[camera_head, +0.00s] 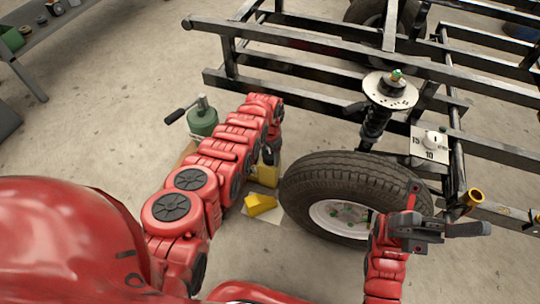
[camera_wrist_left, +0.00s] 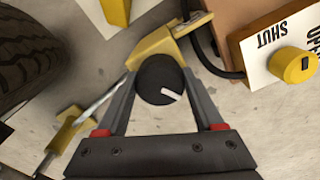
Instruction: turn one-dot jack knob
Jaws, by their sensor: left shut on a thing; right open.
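In the left wrist view, a round black knob (camera_wrist_left: 152,72) with a white pointer line sits between the fingers of my left gripper (camera_wrist_left: 162,84), which is shut on it. The knob is in front of a yellow metal part (camera_wrist_left: 170,42). No dot marks are readable on it. In the head view my left gripper (camera_head: 269,150) reaches down by the yellow jack (camera_head: 265,176), left of the tire, and the knob is too small to make out.
A tire (camera_head: 330,180) stands right of the jack. A yellow wedge (camera_head: 260,204) lies on the floor. A panel reading SHUT with a yellow knob (camera_wrist_left: 292,65) is close right of my left gripper. A black frame (camera_head: 320,50) spans the back.

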